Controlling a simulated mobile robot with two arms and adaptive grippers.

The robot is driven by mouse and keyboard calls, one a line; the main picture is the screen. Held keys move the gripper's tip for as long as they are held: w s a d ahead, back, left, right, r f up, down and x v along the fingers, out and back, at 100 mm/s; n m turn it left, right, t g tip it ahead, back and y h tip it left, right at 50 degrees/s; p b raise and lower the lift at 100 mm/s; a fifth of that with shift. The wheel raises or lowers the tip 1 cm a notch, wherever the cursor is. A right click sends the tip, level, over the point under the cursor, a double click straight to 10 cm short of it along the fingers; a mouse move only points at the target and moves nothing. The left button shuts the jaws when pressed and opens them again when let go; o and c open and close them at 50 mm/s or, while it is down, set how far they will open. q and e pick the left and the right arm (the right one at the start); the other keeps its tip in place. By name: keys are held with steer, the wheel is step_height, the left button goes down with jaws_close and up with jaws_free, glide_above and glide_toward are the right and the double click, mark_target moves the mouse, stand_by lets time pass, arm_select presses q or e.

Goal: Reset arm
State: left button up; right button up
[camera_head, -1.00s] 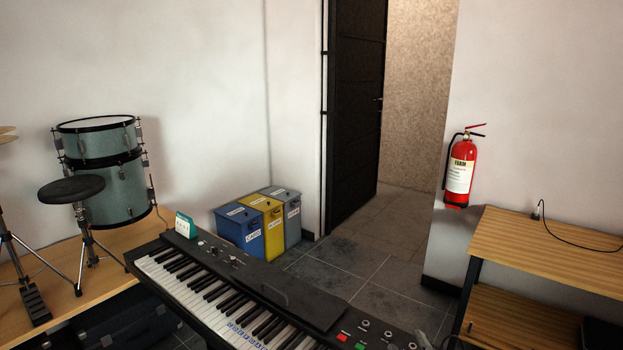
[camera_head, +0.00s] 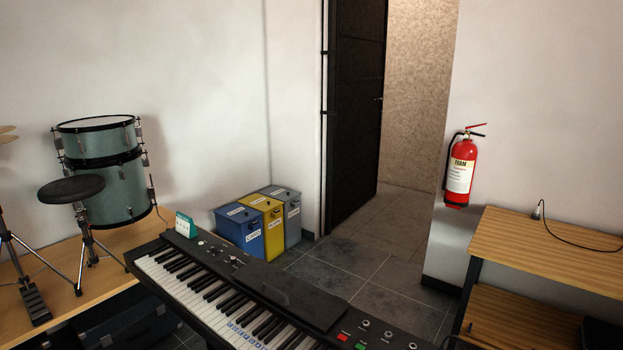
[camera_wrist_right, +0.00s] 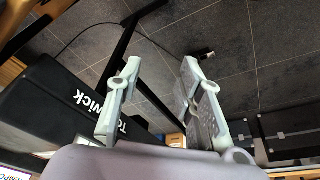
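My right gripper (camera_wrist_right: 161,64) shows in the right wrist view. Its two pale grey fingers are spread apart and nothing is held between them. Beyond them are a dark tiled floor and a slanting black bar. Neither gripper shows in the head view. My left gripper is not seen in any view.
A keyboard (camera_head: 243,262) fills the lower middle of the head view. Blue, yellow and grey bins (camera_head: 262,222) stand behind it. A wooden shelf (camera_head: 545,250) is at right. In the wrist view, a black box with white lettering (camera_wrist_right: 50,110) lies left of the fingers.

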step_height(320, 180, down, 12)
steer(key=s, duration=0.2)
steer(key=s+d+f+g, duration=0.2)
steer(key=s+d+f, duration=0.1)
steer(key=s+f, duration=1.5)
step_height(320, 180, down, 3)
steer(key=shift+d+r, duration=0.15)
steer(key=shift+s, duration=0.15)
